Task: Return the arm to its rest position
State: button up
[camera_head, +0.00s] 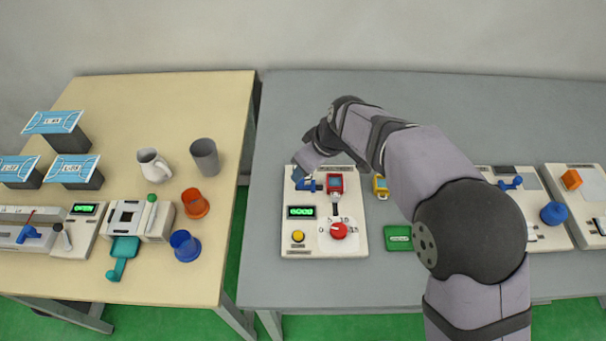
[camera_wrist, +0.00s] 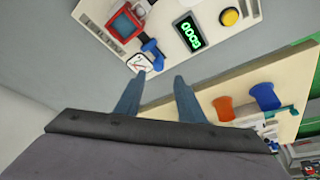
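My gripper (camera_wrist: 158,78) points down at the upper left of a white control panel (camera_head: 293,262) on the grey table. In the head view, my gripper (camera_head: 300,177) is small and partly hidden by my wrist. A blue lever (camera_head: 310,186) on the panel is close to the fingertips, and the blue lever (camera_wrist: 152,48) shows just beyond them in the wrist view. I cannot tell whether they touch. My arm reaches over the table from the lower right.
The panel has a red device (camera_head: 335,183), a green display (camera_head: 301,212), a red knob (camera_head: 338,231) and a yellow button (camera_head: 297,236). A green box (camera_head: 398,238) lies right of it. More panels stand far right. A wooden table (camera_head: 180,100) with cups is at left.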

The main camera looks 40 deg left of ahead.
jog(key=shift+d+r, duration=0.3)
jog(key=shift+r, duration=0.35)
jog(key=w+d+m+h, duration=0.1)
jog(key=w+d+m, duration=0.2)
jog(key=d, duration=0.7)
jog(key=w+d+m+t+h, duration=0.1)
jog(key=w+d+m, duration=0.2)
jog(key=d, duration=0.7)
jog(key=w+d+m+h, duration=0.1)
jog(key=w+d+m, duration=0.2)
jog(key=d, duration=0.7)
jog(key=s+d+f+m, duration=0.1)
jog(key=s+d+m, duration=0.3)
jog(key=d, duration=0.6)
jog(key=s+d+f+m+g+h, duration=0.1)
jog(key=s+d+f+m, duration=0.1)
jog(key=s+d+m, duration=0.3)
jog(key=s+d, duration=0.3)
jog(key=d, duration=0.3)
jog(key=shift+s+f+h, duration=0.2)
jog(key=shift+s+h, duration=0.1)
jog(key=shift+s, duration=0.1)
